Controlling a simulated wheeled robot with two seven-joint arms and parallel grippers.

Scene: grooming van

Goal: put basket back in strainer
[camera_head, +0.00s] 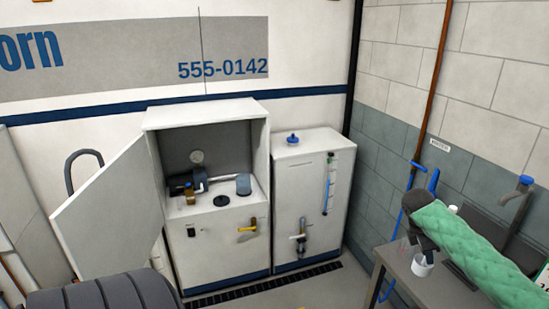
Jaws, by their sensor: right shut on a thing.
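My right gripper (420,248) is at the right, above the grey bench, at the end of an arm in a green quilted sleeve. It is shut on a small white cup-like thing, which looks like the basket (422,267); its lower part shows below the jaws. The open white cabinet (160,116) stands left of centre, well away from this gripper. Inside are a dark pump-like unit (181,184), a blue-grey cylinder (243,186) and a black round piece (222,201). I cannot tell which of these is the strainer. My left gripper is not in view.
The cabinet's door (105,215) swings out to the left. A second white cabinet (312,170) with a blue knob and a front tap stands beside it. A blue-handled wall tap (520,189) is above the bench (402,264). A floor drain grate (235,291) runs in front.

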